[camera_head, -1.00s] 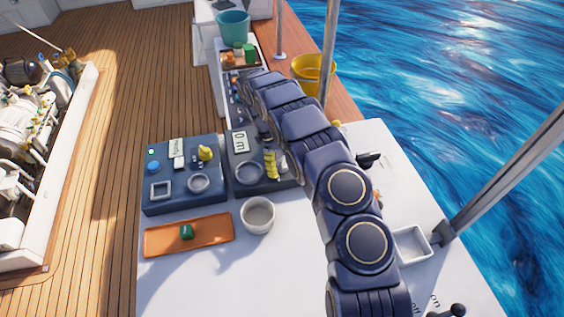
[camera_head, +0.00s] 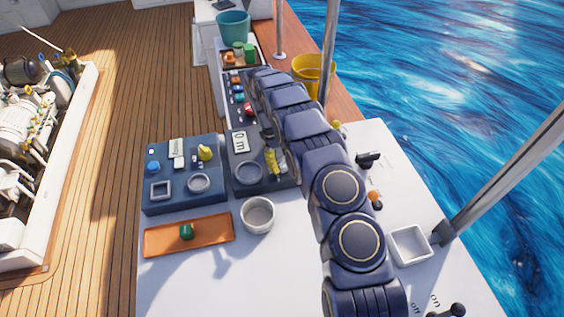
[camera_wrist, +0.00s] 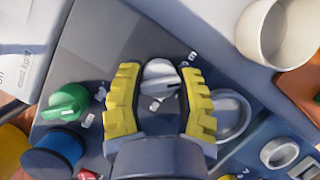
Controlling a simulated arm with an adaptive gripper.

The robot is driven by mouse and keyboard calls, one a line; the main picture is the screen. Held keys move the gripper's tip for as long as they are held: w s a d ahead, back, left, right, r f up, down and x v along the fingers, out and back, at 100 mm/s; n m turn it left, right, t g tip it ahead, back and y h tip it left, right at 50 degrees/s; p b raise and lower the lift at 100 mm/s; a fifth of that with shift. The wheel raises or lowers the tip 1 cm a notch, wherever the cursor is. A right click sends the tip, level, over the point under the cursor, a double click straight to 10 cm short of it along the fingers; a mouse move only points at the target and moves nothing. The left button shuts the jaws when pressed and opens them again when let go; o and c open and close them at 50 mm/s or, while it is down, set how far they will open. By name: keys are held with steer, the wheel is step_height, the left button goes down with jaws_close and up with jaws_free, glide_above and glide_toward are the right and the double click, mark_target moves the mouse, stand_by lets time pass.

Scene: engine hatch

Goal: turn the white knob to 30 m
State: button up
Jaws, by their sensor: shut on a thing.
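The white knob (camera_wrist: 160,76) sits on a dark control panel (camera_wrist: 90,32), with small printed marks around it. My gripper (camera_wrist: 161,82) has its yellow fingers on either side of the knob and is shut on it. In the head view my gripper (camera_head: 275,160) is at the right part of the dark panel (camera_head: 240,182), and the knob is mostly hidden by the fingers and arm. A white display (camera_head: 240,143) on this panel appears to read 0 m.
A green knob (camera_wrist: 65,103) and a blue knob (camera_wrist: 55,153) are left of the fingers in the wrist view. A white cup (camera_head: 258,215) stands in front of the panel, beside an orange tray (camera_head: 215,243) with a green item. A second panel (camera_head: 185,172) is to the left.

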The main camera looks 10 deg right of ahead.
steer(key=m, duration=0.2)
steer(key=m+y, duration=0.1)
steer(key=m, duration=0.1)
steer(key=shift+m+g+y, duration=0.3)
steer(key=shift+m+y, duration=0.7)
steer(key=shift+m, duration=1.1)
steer(key=o, duration=1.1)
steer(key=shift+r, duration=0.1)
steer(key=v, duration=0.6)
steer(key=shift+w, duration=0.1)
steer(key=shift+w+d+r, duration=0.1)
steer(key=shift+w+r, duration=0.1)
steer(key=shift+r, duration=0.45)
